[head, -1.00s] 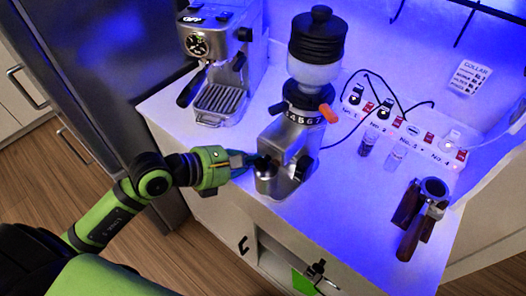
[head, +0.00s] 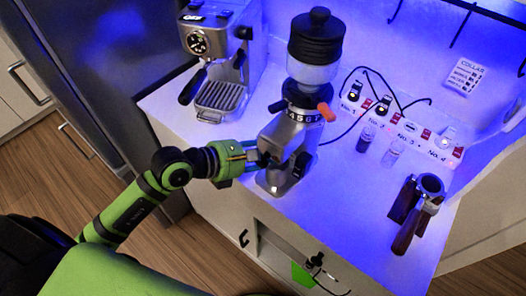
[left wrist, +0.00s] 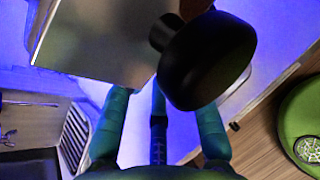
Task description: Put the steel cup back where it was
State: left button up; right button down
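I cannot make out a separate steel cup in either view now. The steel grinder (head: 286,135) stands on the white cabinet top (head: 340,235), with a dark hopper and an orange lever. My left gripper (head: 252,161) is at the grinder's lower left side, its fingers pointing at a small black part there. In the left wrist view its teal fingers (left wrist: 158,115) are spread apart with nothing seen held between them. A black round knob (left wrist: 207,60) and the grinder's steel body (left wrist: 100,35) are just past the fingers. My right gripper is not in view.
An espresso machine (head: 222,70) stands at the back left. Two small vials (head: 367,139) and a row of labelled switches (head: 383,105) are behind, with loose black cables.

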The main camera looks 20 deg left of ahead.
pick_arm(q)
jog(key=shift+r, duration=0.25)
jog(key=v, duration=1.2)
jog(key=shift+f, duration=0.1)
